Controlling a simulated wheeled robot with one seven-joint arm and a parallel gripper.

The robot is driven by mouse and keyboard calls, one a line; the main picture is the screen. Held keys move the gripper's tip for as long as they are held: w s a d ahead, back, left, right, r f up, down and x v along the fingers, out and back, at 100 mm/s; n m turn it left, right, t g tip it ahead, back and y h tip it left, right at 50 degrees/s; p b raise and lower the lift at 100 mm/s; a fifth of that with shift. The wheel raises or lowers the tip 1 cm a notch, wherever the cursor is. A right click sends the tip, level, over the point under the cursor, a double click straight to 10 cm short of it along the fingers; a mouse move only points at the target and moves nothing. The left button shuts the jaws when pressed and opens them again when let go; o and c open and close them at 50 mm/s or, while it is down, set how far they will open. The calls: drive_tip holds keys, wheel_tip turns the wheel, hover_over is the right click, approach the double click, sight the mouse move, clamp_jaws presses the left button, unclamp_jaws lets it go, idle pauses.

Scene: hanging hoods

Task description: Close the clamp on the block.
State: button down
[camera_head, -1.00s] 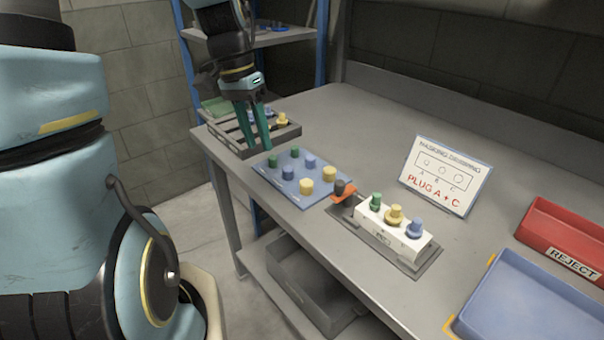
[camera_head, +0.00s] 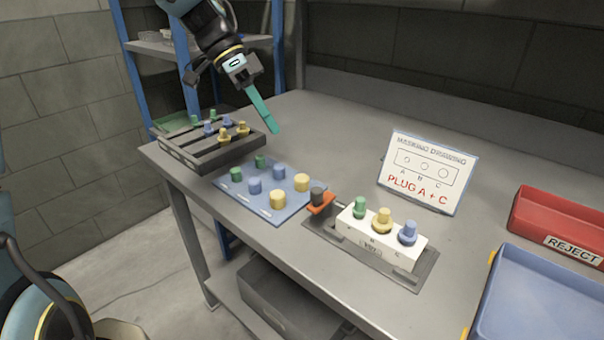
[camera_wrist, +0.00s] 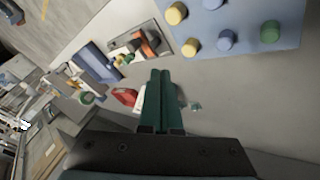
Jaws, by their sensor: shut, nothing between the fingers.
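The white block (camera_head: 350,230) sits in a grey fixture (camera_head: 425,273) on the bench. A green, a yellow and a blue plug (camera_head: 407,233) stand in its top. The clamp (camera_head: 320,202), orange with a dark knob, is at the fixture's left end; I cannot tell whether it touches the block. In the wrist view the clamp (camera_wrist: 150,42) shows beyond my fingers. My gripper (camera_head: 276,130) is shut and empty, above the bench behind the blue plug board. Its green fingers lie together in the wrist view (camera_wrist: 162,75).
A blue board (camera_head: 230,198) with several plugs lies left of the fixture. A grey divided tray (camera_head: 180,160) with plugs is further left. A drawing sign (camera_head: 427,172) stands behind the block. A red reject bin (camera_head: 530,215) and blue bin (camera_head: 500,290) are right. The bench's back middle is clear.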

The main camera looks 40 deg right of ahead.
sight(322, 195)
drive_tip(key=p+x, duration=0.1)
drive_tip(key=x, duration=0.8)
drive_tip(key=shift+s, duration=0.25)
drive_tip(key=shift+s+a+f+p, duration=0.1)
drive_tip(key=shift+s+p, duration=0.2)
drive_tip(key=shift+s, duration=0.35)
drive_tip(key=shift+s+a+f+p, duration=0.1)
drive_tip(key=shift+s+p, duration=0.15)
drive_tip(key=shift+s, duration=0.4)
drive_tip(key=shift+s+a+f+p, duration=0.15)
drive_tip(key=shift+s+p, duration=0.15)
drive_tip(key=shift+s, duration=0.35)
